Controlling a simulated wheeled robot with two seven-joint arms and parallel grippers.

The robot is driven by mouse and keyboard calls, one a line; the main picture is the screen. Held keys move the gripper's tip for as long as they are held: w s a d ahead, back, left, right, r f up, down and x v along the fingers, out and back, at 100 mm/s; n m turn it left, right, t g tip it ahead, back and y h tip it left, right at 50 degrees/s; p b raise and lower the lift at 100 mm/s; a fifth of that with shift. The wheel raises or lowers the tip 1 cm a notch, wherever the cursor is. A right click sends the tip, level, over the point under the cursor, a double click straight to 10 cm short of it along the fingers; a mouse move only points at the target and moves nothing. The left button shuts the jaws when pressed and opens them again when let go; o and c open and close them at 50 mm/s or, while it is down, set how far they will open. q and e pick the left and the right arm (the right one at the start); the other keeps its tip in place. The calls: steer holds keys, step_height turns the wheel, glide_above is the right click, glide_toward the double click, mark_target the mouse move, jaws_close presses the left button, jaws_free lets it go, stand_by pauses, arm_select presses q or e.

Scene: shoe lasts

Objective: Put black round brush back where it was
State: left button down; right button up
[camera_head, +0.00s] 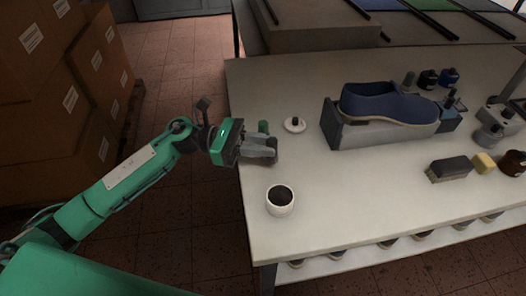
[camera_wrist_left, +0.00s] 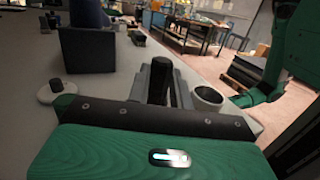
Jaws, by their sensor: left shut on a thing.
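My left gripper (camera_head: 272,151) is shut just above the near left part of the white table. In the left wrist view, the black round brush (camera_wrist_left: 160,76) stands up as a dark cylinder between the fingers of my left gripper (camera_wrist_left: 162,88). In the head view, the fingers largely hide the brush. Its lower end and any gap to the tabletop cannot be made out. My right gripper is not in view.
A white cup (camera_head: 280,207) with dark contents stands nearer me, and a white lid (camera_head: 295,125) with a black knob lies beyond the gripper. A blue shoe (camera_head: 388,104) sits on a grey stand. A brush (camera_head: 449,170) and yellow block (camera_head: 484,163) lie right.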

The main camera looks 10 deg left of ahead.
arm_select(q)
step_height(320, 180, down, 2)
steer(key=shift+f, duration=0.4)
